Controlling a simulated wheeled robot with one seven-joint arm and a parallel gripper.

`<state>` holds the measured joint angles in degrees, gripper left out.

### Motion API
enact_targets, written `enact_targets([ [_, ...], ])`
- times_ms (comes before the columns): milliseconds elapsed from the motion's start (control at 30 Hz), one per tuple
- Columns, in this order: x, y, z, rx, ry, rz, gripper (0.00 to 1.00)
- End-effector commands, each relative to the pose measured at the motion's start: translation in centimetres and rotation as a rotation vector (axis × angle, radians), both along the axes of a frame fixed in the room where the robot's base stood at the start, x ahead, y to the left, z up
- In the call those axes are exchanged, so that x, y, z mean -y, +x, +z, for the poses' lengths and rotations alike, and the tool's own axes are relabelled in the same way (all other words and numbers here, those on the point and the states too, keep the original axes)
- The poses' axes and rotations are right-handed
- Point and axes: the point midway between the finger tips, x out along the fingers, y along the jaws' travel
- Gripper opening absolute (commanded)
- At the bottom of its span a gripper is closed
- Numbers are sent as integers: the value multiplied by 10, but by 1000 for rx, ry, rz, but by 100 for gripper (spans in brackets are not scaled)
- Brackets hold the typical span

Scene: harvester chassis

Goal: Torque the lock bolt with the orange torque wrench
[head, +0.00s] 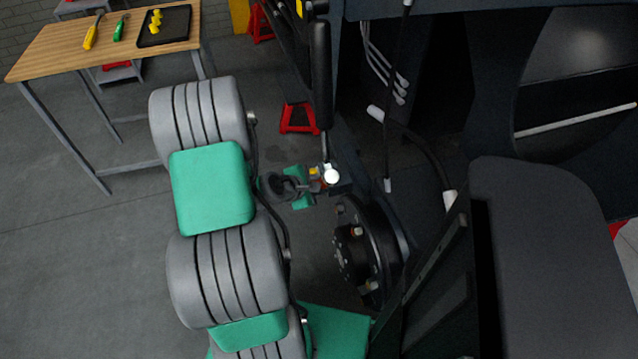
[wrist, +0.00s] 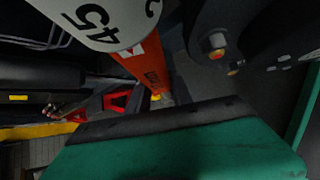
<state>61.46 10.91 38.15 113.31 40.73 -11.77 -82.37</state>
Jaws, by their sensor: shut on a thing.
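The orange torque wrench (wrist: 143,68) has an orange shaft and a round white end marked 45, which fills the top left of the wrist view. In the head view its white end (head: 331,176) shows beside my gripper (head: 310,186), which is shut on the wrench. A green part with a black edge covers the lower wrist view and hides part of the grip. A dark round hub (head: 350,255) with bolts stands below and right of the gripper. One bolt (head: 357,232) faces up; it also shows in the wrist view (wrist: 216,45), apart from the wrench. I cannot tell which is the lock bolt.
A wooden table (head: 60,45) at the upper left holds a yellow-handled tool (head: 91,33), a green-handled tool (head: 120,28) and a black tray (head: 178,32) with yellow pieces. A red stool (head: 299,119) stands behind the gripper. Dark chassis panels and hoses (head: 425,150) crowd the right.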

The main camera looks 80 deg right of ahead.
Motion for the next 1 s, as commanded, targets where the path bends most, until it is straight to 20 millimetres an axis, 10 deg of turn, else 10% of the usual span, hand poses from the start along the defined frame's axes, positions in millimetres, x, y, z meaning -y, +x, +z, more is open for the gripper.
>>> enact_targets([
  [1000,-23,-14,-25,113,-193,1,0],
])
